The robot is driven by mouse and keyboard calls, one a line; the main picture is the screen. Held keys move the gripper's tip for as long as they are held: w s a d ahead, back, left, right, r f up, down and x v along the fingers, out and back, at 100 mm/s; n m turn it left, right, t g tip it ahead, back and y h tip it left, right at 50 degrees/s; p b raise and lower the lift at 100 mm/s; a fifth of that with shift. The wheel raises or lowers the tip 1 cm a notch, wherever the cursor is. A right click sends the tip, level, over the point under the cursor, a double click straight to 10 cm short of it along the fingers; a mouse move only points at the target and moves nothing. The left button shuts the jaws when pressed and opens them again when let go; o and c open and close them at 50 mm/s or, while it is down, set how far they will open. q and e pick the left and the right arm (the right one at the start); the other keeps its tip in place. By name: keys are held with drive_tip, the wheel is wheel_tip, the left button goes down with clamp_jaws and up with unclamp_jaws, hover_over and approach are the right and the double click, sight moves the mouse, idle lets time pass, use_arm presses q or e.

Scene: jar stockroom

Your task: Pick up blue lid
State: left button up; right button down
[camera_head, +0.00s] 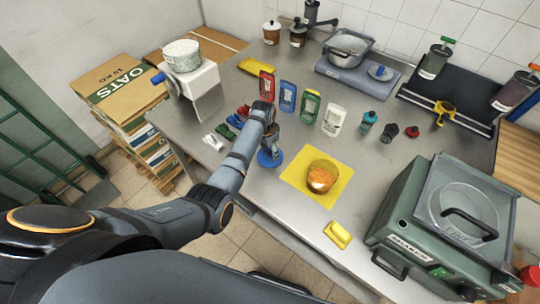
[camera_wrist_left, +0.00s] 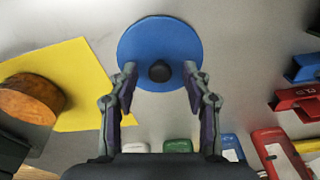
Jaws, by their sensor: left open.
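The blue lid (camera_head: 270,158) is a round disc lying on the steel table, in front of my left gripper in the head view. My left gripper (camera_wrist_left: 159,77) is open, with one finger on each side of the knob and nothing held. In the head view my left gripper (camera_head: 265,142) is over the lid and hides part of it. I cannot tell whether the fingers touch the lid. My right gripper is not in view.
A yellow sponge (camera_head: 337,234) and a green machine (camera_head: 420,225) are at the front right.

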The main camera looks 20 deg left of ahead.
use_arm(q)
drive_tip(key=c, duration=0.8)
drive_tip(key=shift+c, duration=0.2)
drive_tip(key=shift+r, duration=0.1)
